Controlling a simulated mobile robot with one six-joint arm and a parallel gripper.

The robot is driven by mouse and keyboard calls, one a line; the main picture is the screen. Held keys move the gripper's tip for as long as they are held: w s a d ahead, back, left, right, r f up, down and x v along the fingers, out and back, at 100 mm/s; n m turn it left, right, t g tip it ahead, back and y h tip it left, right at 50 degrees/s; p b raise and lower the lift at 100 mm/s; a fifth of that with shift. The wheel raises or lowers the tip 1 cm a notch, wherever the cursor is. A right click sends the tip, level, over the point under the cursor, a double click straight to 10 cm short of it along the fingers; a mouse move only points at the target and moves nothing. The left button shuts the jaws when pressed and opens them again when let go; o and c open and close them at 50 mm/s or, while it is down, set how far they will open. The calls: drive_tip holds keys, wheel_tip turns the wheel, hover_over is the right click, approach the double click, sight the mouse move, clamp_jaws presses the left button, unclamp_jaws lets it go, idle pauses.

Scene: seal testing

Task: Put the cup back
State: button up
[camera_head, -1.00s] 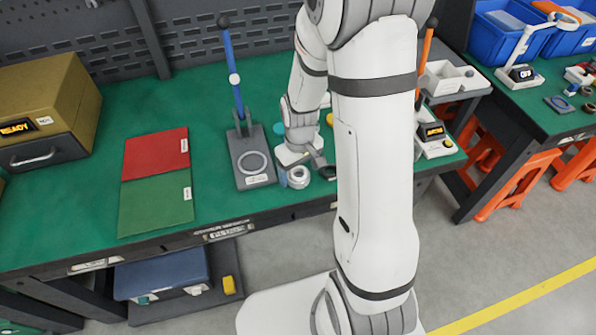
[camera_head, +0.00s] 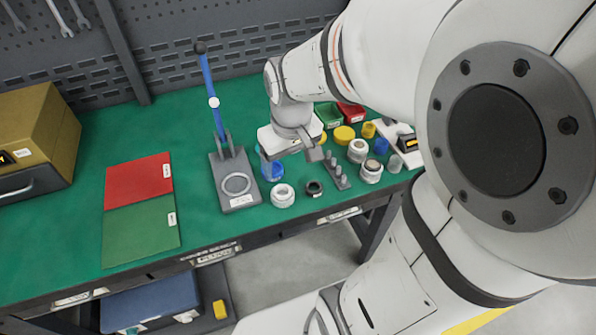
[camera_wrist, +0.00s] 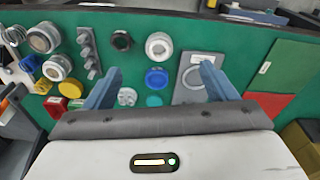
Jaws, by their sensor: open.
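A blue round cup (camera_head: 272,172) stands on the green bench just right of the grey lever press (camera_head: 236,185). It also shows in the wrist view (camera_wrist: 156,78) between my two fingers, with a teal round piece (camera_wrist: 153,100) beside it. I take the blue piece to be the cup, though no label confirms it. My gripper (camera_head: 292,157) is open and empty, pointing down above this spot. In the wrist view my gripper (camera_wrist: 160,82) has its fingers wide apart. How high they are above the cup is hard to tell.
A white ring (camera_head: 283,195) and a black ring (camera_head: 314,188) lie close in front. A grey peg stand (camera_head: 338,172), white rings and yellow pieces crowd the right. A red mat (camera_head: 138,178) and green mat (camera_head: 140,232) lie clear on the left. The press's blue lever (camera_head: 212,95) stands upright.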

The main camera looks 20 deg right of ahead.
drive_tip(key=s+r+m+t, duration=0.1)
drive_tip(key=s+r, duration=0.2)
drive_tip(key=s, duration=0.4)
drive_tip(key=shift+s+a+r+m, duration=0.15)
drive_tip(key=shift+s+r+m, duration=0.15)
drive_tip(key=shift+m, duration=0.1)
idle(0.6)
